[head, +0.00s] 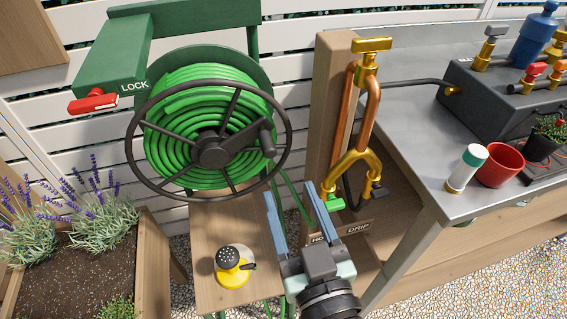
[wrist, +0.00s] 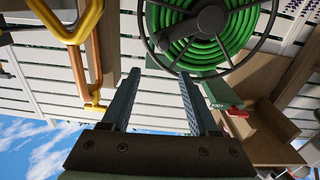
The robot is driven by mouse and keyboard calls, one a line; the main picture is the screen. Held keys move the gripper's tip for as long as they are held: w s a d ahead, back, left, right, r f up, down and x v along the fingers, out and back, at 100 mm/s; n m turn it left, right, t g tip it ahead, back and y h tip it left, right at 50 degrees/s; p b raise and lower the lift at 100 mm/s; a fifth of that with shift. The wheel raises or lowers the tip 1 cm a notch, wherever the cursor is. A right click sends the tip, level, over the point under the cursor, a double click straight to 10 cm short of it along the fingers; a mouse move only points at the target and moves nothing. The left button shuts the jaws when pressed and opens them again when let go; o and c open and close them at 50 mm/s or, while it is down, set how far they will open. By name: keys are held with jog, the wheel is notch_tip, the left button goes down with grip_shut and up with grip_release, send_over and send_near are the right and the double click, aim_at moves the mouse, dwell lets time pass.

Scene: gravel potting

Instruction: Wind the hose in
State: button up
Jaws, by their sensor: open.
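The green hose (head: 170,135) is coiled in many turns on a reel with a dark spoked hand wheel (head: 212,152). A dark crank handle (head: 266,138) sticks out near the right side of the wheel. The reel also shows upside down in the wrist view, with the hose (wrist: 225,50) at the top. A red lock lever (head: 92,103) sits under a green box marked LOCK (head: 120,70). A length of hose runs down right of the reel. My gripper (head: 292,192) is open and empty, below and right of the wheel, apart from it.
A wooden post carries copper pipes and a brass tap (head: 372,45) right of my gripper. A yellow sprinkler nozzle (head: 232,266) stands on the wooden shelf (head: 205,215). A metal bench (head: 410,150) with a red pot (head: 500,165) is at right, a lavender planter (head: 70,260) at left.

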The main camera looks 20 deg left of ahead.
aim_at(271, 155)
jog(key=x, duration=0.4)
jog(key=f+p+x, duration=0.1)
jog(key=x, duration=0.7)
jog(key=shift+w+a+f, duration=0.15)
jog(key=shift+a+f, duration=0.1)
jog(key=shift+a, duration=0.15)
grip_shut()
dwell(0.9)
